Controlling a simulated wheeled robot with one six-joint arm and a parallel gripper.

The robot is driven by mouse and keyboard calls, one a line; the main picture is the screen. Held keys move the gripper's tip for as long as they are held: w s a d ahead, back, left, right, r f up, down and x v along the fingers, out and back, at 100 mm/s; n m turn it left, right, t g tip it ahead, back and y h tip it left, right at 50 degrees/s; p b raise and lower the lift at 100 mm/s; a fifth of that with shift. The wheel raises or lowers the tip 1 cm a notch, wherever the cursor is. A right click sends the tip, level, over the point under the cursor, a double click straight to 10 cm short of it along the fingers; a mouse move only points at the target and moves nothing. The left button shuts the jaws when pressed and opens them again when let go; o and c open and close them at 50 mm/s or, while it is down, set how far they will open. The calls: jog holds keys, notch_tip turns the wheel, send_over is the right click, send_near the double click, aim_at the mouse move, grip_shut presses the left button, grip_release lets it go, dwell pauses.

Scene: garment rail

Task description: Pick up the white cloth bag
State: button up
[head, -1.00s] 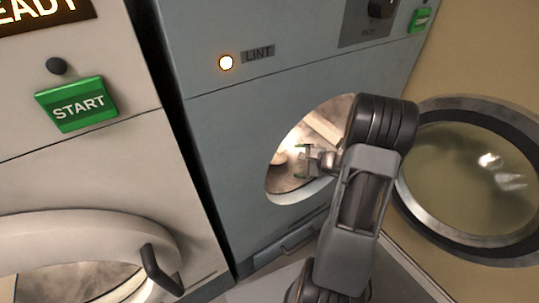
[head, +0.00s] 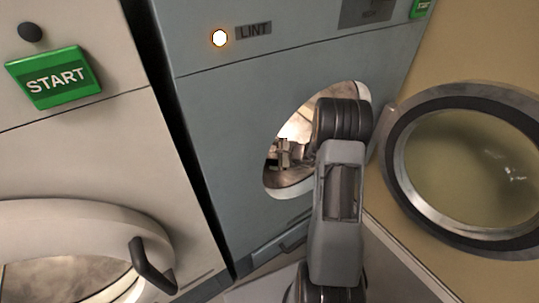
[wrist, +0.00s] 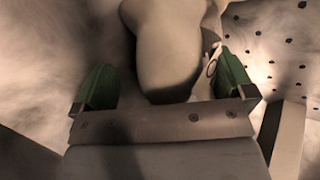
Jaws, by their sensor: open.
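A pale, rounded cloth bulk, which looks like the white cloth bag (wrist: 168,48), fills the top middle of the wrist view. A thin dark ring or loop shows at its right edge. My gripper (wrist: 165,80) is open, with one green fingertip on each side of the bag's near end. I cannot tell whether the fingers touch it. In the head view my gripper (head: 281,153) is inside the round opening of the grey-blue dryer (head: 235,120). The bag cannot be made out there, as my arm and the rim hide much of the drum.
The dryer's round glass door (head: 475,170) stands open at the right. The opening's rim (head: 290,192) is close around my arm. In the wrist view a perforated drum wall (wrist: 270,45) is behind, and a pale bar-like rib (wrist: 290,140) stands at right. A white machine (head: 80,160) is at left.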

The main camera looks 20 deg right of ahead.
jog(key=shift+w+a, duration=0.1)
jog(key=shift+w, duration=0.05)
jog(key=shift+c, duration=0.3)
jog(key=c, duration=0.9)
